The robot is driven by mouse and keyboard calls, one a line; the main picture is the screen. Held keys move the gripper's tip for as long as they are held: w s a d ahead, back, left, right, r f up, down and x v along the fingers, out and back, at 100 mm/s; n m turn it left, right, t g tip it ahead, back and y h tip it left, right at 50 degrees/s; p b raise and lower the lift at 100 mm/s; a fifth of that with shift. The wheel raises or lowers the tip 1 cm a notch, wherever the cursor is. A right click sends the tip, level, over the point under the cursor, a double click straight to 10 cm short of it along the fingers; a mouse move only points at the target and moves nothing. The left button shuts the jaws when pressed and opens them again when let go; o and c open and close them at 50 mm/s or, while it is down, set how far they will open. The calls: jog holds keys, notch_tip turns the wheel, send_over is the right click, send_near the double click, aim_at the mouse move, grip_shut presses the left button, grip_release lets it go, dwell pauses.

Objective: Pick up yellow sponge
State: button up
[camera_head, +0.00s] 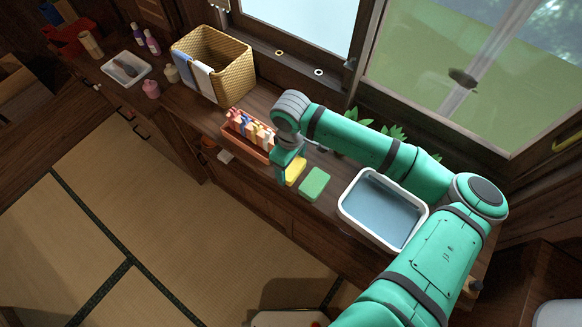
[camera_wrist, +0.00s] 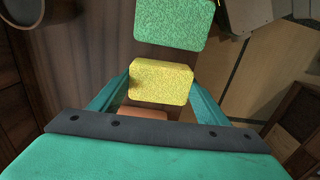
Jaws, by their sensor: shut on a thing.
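The yellow sponge (camera_head: 295,171) is at the end of my green arm, above or on the dark wooden counter. In the wrist view the yellow sponge (camera_wrist: 161,82) sits between the two green fingers of my gripper (camera_wrist: 160,92), which is shut on it. In the head view my gripper (camera_head: 289,168) points down and partly hides the sponge. I cannot tell whether the sponge touches the counter. A green sponge (camera_head: 314,184) lies just to the right of it, and it also shows at the top of the wrist view (camera_wrist: 174,22).
A terracotta rack (camera_head: 255,150) with upright colourful items stands close left of my gripper. A white-rimmed basin (camera_head: 346,208) is to the right. A wicker basket (camera_head: 234,72) with cloths and a white tray (camera_head: 126,68) are farther left. The window and plants border the back.

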jog(key=shift+a+r, duration=0.1)
jog(key=shift+r, duration=0.5)
jog(key=s+a+r, duration=0.2)
jog(key=s+r, duration=0.9)
jog(key=s, duration=0.3)
jog(key=shift+a+r, duration=0.3)
jog(key=shift+r, duration=0.1)
jog(key=shift+w, duration=0.1)
